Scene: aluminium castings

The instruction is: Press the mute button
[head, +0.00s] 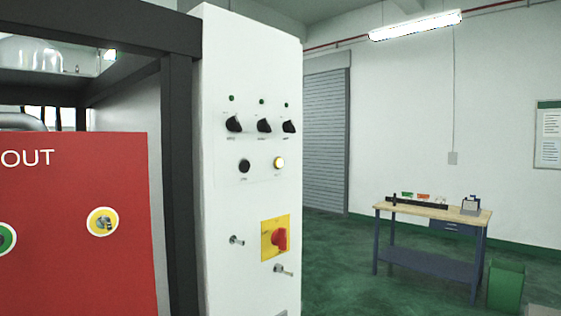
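A tall white control cabinet (222,190) stands in the middle of the head view. Small labels sit under both, too small to read, so I cannot tell which is the mute button. Above them are three black rotary knobs, the middle one here (264,126), each with a small green lamp above it. My gripper is not in view.
Below the buttons are a red rotary switch (279,239) on a yellow plate and two protruding metal latches. A red panel (75,230) and dark frame (180,190) stand left. A workbench (432,211) and green bin (506,287) stand right; green floor between is clear.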

